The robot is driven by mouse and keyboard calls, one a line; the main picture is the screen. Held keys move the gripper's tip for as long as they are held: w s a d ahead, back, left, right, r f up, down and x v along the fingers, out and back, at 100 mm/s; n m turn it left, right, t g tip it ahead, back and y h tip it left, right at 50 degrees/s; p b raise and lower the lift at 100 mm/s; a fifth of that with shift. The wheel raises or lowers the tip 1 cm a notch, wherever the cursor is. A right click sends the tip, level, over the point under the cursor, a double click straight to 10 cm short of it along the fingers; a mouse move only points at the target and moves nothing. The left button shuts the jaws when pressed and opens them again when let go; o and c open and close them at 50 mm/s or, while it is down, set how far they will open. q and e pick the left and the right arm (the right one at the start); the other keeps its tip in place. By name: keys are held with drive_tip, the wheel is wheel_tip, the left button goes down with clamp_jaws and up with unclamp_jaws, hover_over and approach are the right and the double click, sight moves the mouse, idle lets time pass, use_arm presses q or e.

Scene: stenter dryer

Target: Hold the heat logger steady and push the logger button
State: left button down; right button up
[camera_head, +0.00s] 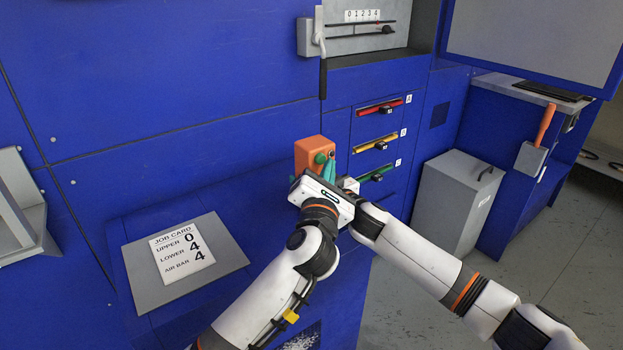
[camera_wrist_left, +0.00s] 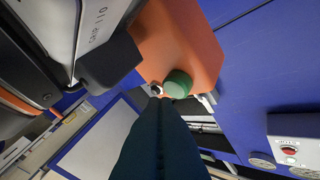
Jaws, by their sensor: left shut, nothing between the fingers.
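The orange heat logger (camera_head: 313,152) stands at the blue machine front, in the middle of the head view. Its green round button (camera_wrist_left: 178,84) faces the left wrist camera. My left gripper (camera_head: 329,169) has teal fingers, shut and empty, in front of the logger. In the left wrist view its dark fingers (camera_wrist_left: 160,112) end just below a small round metal part (camera_wrist_left: 156,90), beside the green button. My right gripper (camera_wrist_left: 110,60) shows a dark finger beside the logger, seemingly against it. Its other finger is hidden, so its grip cannot be told.
A job card (camera_head: 182,249) lies on a grey sloped plate at left. Red (camera_head: 380,107), yellow (camera_head: 376,143) and green (camera_head: 376,172) sliders sit right of the logger. A lever (camera_head: 321,42) is above. A grey bin (camera_head: 455,205) stands at right beside open floor.

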use_arm(q)
drive_tip(key=shift+w+a, duration=0.1)
drive_tip(key=shift+w+a, duration=0.2)
drive_tip(key=shift+w, duration=0.1)
drive_tip(key=shift+w+a, duration=0.15)
idle(0.4)
drive_tip(key=shift+s+d, duration=0.4)
drive_tip(key=shift+s, duration=0.15)
drive_tip(key=s+d, duration=0.3)
drive_tip(key=s, duration=0.2)
drive_tip(key=shift+d, duration=0.3)
drive_tip(key=shift+w, duration=0.1)
idle(0.4)
